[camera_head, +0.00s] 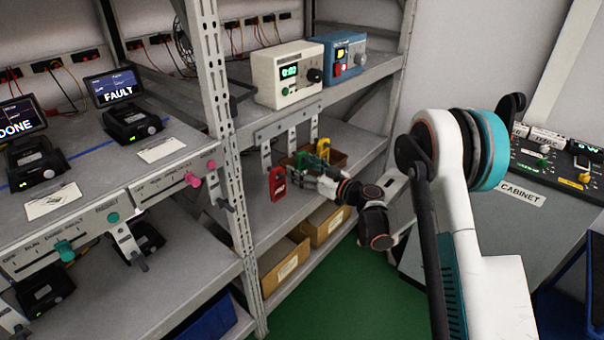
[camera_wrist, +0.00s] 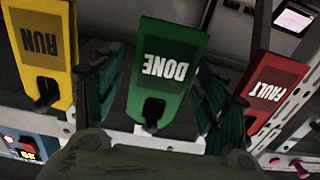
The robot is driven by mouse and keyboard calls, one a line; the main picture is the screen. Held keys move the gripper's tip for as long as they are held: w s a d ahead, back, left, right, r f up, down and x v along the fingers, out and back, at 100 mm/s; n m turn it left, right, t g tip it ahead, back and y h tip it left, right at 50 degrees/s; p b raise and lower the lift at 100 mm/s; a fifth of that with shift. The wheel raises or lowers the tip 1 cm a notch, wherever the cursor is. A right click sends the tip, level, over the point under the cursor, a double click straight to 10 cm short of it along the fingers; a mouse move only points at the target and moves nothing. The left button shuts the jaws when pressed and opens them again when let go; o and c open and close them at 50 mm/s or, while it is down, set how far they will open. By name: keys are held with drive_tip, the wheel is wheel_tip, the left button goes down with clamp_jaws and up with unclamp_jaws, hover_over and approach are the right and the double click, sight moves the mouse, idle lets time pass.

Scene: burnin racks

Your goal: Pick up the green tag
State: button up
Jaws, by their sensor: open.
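The green tag (camera_wrist: 166,70), marked DONE, hangs between the two fingers of my gripper (camera_wrist: 155,98) in the wrist view, where its lettering is upside down. The fingers are open, one on each side of the tag, with gaps still visible. A dark slot shows near the tag's lower end in the picture. In the head view, my gripper (camera_head: 308,165) reaches over the middle shelf, and I cannot clearly separate the green tag from the fingers there.
The yellow RUN tag (camera_wrist: 42,45) and red FAULT tag (camera_wrist: 270,95) flank the green one closely. The red tag (camera_head: 277,184) and yellow tag (camera_head: 323,147) also show in the head view. A grey rack post (camera_head: 215,110) stands left of my gripper.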

drive_tip(key=shift+w+a, duration=0.1)
drive_tip(key=shift+a, duration=0.05)
drive_tip(key=c, duration=1)
drive_tip(key=shift+r, duration=0.15)
drive_tip(key=shift+r+p, duration=0.45)
drive_tip(key=shift+r, duration=0.05)
drive_tip(key=shift+r+p+v, duration=0.2)
drive_tip(key=shift+p+v, duration=0.25)
drive_tip(key=shift+v, duration=2.55)
drive_tip(key=shift+r+p+v, duration=0.2)
drive_tip(key=shift+p+v, duration=0.3)
drive_tip(key=shift+v, duration=2.5)
drive_tip(key=shift+r+p+v, duration=0.2)
drive_tip(key=shift+p+v, duration=0.25)
drive_tip(key=shift+v, duration=2.55)
drive_tip(key=shift+r, duration=0.1)
